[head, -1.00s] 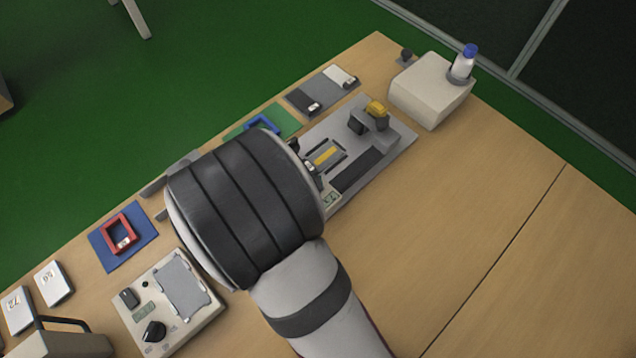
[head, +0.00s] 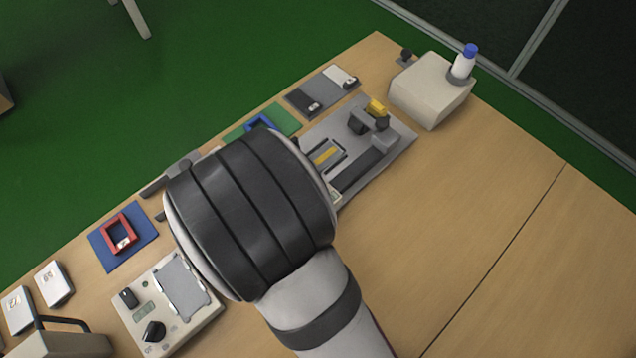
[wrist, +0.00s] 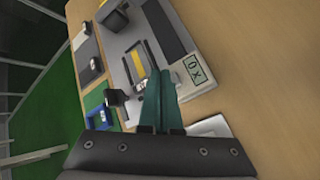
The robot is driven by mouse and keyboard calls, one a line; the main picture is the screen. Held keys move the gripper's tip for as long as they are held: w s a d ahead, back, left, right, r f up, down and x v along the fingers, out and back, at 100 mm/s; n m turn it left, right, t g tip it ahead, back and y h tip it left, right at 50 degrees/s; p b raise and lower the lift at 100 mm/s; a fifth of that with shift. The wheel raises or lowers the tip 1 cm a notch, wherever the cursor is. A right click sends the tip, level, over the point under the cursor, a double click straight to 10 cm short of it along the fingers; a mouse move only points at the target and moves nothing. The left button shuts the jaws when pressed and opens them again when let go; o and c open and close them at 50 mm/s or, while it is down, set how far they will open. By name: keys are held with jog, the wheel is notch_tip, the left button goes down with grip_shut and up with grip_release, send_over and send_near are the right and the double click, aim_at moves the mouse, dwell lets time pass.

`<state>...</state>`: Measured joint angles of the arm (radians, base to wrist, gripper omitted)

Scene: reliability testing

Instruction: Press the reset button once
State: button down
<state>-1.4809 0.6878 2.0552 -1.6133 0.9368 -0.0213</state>
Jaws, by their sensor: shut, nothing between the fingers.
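My gripper shows in the wrist view with its two teal fingers (wrist: 162,98) shut together and nothing between them. In the head view my own arm hides the fingers. The fingers point over the near end of a grey test fixture (wrist: 125,71), which also shows in the head view (head: 405,139). The fixture has a small display (wrist: 194,70), a yellow strip (wrist: 136,66) and a dark panel beside them. I cannot make out a part clearly marked as the reset button, nor whether the fingertips touch anything.
A control box (head: 196,320) with a black knob stands at lower left. A blue mat (head: 103,253) with a red frame (head: 128,222) lies behind it. A pale block (head: 427,92) holds a blue-capped bottle (head: 464,62). The table (head: 480,190) is clear at right.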

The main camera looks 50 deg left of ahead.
notch_tip(320, 180, up, 5)
dwell(0.6)
dwell(0.6)
